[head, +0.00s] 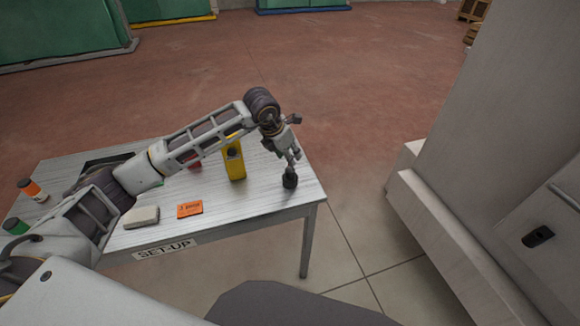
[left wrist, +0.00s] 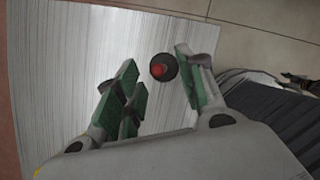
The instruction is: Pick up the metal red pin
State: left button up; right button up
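The pin shows in the left wrist view as a dark round piece with a red top (left wrist: 158,70). It stands on the white table near its right end. In the head view it is a small dark piece (head: 290,179) just below my left gripper (head: 291,157); its red part cannot be made out there. In the left wrist view my left gripper (left wrist: 157,66) is open, its green-padded fingers spread on either side of the pin, with gaps on both sides. Nothing is held. My right gripper is in neither view.
The table (head: 255,200) also bears a yellow block (head: 236,166), an orange box (head: 189,209), a pale block (head: 141,217), an orange-and-white bottle (head: 32,190) and a green-topped container (head: 15,226). A large grey machine (head: 470,170) stands right of the table, across a gap of floor.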

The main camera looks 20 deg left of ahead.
pick_arm(q)
jog(key=shift+a+p+x, duration=0.2)
jog(key=shift+p+x, duration=0.3)
jog(key=shift+x, duration=1.7)
grip_shut()
